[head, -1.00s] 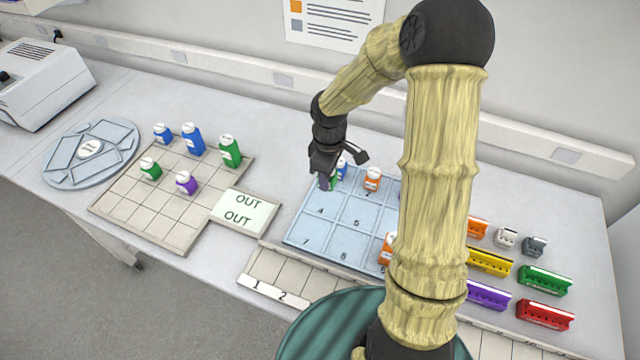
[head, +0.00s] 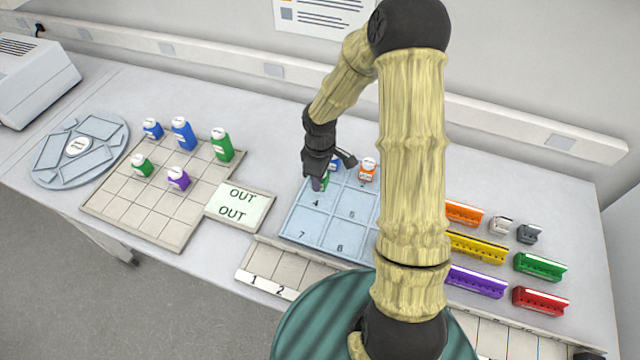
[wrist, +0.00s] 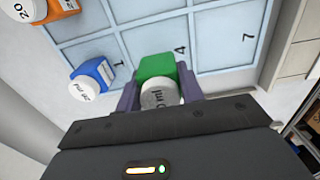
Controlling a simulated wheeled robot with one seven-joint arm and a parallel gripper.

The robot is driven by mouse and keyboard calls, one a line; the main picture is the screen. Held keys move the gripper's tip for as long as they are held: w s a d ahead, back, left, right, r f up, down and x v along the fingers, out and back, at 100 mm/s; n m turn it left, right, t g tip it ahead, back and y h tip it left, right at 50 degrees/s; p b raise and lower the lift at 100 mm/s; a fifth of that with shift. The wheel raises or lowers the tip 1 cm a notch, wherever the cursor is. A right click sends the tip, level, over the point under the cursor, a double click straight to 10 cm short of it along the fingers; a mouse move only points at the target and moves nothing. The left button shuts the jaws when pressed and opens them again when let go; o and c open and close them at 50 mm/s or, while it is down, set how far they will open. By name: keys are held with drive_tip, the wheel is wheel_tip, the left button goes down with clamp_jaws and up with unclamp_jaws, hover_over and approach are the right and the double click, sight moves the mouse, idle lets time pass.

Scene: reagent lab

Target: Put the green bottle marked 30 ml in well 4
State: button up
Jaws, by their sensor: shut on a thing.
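My gripper (wrist: 160,86) is shut on a green bottle (wrist: 157,65), whose white cap faces the wrist camera. The cap's lettering is partly hidden; "ml" shows. In the head view my gripper (head: 319,182) hangs over the left column of the blue numbered tray (head: 288,238), and a bit of the green bottle (head: 325,184) shows beside it. The bottle is by the 4 marking of well 4 (head: 313,212), near the well 1 side. I cannot tell whether it touches the tray floor. No other bottle shows in well 4.
A blue bottle (wrist: 92,76) stands near the 1 marking, close to my gripper, with an orange bottle (head: 367,168) to its right. A tan grid (head: 128,208) at left holds several bottles. Coloured racks (head: 475,246) stand at right. My arm hides the tray's right side.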

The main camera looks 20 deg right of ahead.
drive_tip(key=shift+f, duration=1.9)
drive_tip(key=shift+f, duration=0.2)
drive_tip(key=o, duration=1)
drive_tip(key=shift+r, duration=0.1)
wheel_tip(320, 180, up, 12)
drive_tip(key=shift+r, duration=0.1)
